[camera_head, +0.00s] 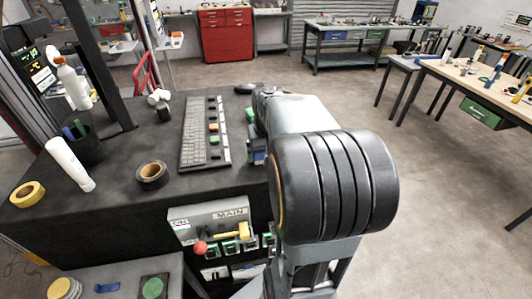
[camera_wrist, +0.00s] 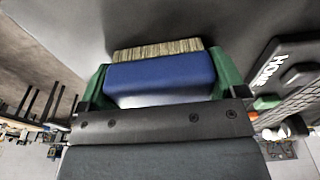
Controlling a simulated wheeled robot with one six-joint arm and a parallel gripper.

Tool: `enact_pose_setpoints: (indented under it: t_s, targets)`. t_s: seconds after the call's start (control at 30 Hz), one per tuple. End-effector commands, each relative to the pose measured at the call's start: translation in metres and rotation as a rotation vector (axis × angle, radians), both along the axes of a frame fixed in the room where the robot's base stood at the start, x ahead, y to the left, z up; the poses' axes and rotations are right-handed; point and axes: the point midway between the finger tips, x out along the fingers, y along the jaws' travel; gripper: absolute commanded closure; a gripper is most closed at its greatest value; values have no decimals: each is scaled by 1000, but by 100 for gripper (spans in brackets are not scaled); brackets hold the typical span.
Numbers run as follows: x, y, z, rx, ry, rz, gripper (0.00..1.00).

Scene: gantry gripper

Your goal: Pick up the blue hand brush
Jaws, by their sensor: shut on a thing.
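The blue hand brush (camera_wrist: 160,76) has a blue body and a row of tan bristles along its far edge in the wrist view. My gripper (camera_wrist: 160,85) has green fingers, one on each side of the blue body, and is shut on it. The dark surface lies behind the bristles; I cannot tell whether the brush touches it. In the head view my arm covers most of the gripper, and only a bit of blue (camera_head: 258,157) shows beside the arm.
A keyboard panel (camera_head: 206,133) lies left of my arm on the dark bench (camera_head: 120,195). A black tape roll (camera_head: 152,174), a yellow tape roll (camera_head: 27,194) and a white cylinder (camera_head: 69,163) are further left. A control box (camera_head: 207,219) is on the bench front.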

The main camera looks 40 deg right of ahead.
Motion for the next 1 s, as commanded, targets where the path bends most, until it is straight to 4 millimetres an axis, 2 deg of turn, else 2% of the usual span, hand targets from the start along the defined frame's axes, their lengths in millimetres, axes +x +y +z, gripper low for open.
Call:
enact_pose_setpoints:
  t_s: [0.17,0.33,0.7,1.0]
  targets:
    - [1,-1,11,-2,-4,0,39]
    - [-2,-1,33,-3,-4,-2,39]
    - [-53,-10,92,-4,-5,-4,39]
    - [-102,-18,112,-3,-3,-5,39]
